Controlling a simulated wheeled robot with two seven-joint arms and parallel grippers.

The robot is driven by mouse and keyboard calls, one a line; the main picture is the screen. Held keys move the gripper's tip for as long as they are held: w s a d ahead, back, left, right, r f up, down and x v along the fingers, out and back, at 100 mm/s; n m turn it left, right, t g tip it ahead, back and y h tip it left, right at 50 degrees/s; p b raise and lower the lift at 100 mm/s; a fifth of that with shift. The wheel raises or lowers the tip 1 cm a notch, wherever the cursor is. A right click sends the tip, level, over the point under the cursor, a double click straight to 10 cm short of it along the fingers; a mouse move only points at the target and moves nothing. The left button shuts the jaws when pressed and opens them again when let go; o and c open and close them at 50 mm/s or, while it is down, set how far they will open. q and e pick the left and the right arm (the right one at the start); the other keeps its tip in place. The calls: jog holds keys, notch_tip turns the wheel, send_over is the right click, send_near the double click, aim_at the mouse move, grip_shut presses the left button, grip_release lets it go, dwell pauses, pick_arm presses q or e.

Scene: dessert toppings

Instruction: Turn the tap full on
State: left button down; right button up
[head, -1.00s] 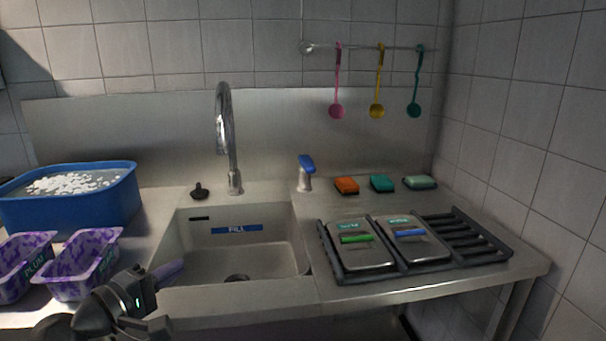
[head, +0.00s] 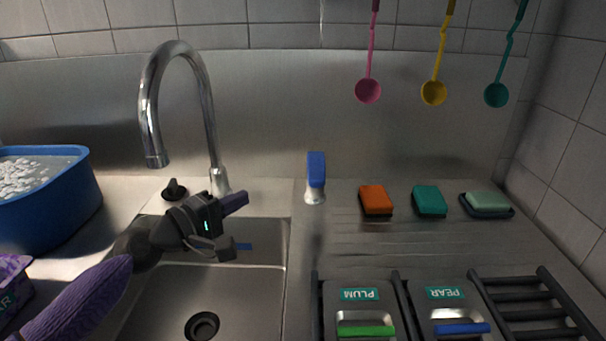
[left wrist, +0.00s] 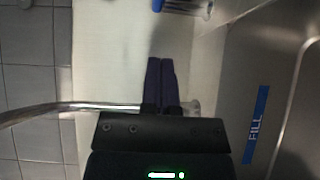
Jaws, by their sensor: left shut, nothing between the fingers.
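The tap has a tall chrome gooseneck spout (head: 205,100) behind the sink. A short pale metal post with a blue lever (head: 316,168) stands to the right of it, at the back of the counter. I see no water running from the spout. My left gripper (head: 247,198) is shut and empty, over the back of the sink in front of the spout's base. Its dark purple fingers point right towards the blue lever, with a gap between. In the left wrist view the closed fingers (left wrist: 160,65) point up, and the blue lever (left wrist: 157,5) is cut off at the top edge. My right gripper is out of view.
The sink (head: 240,290) lies below my gripper. A black plug (head: 174,190) sits by the spout. Orange (head: 375,200), teal (head: 430,200) and green (head: 487,201) sponges lie right. Lidded boxes rest on a dark rack (head: 400,310). A blue tub (head: 45,215) is left.

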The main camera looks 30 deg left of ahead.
pick_arm(q)
send_near(316, 168)
jog(key=w+a+f, duration=0.1)
jog(key=w+a, duration=0.2)
jog(key=d, duration=0.1)
jog(key=w+d, duration=0.1)
jog(key=d+p, duration=0.1)
jog(key=shift+w+d+f, duration=0.15)
jog(key=shift+w+d, duration=0.1)
jog(key=shift+d, duration=0.1)
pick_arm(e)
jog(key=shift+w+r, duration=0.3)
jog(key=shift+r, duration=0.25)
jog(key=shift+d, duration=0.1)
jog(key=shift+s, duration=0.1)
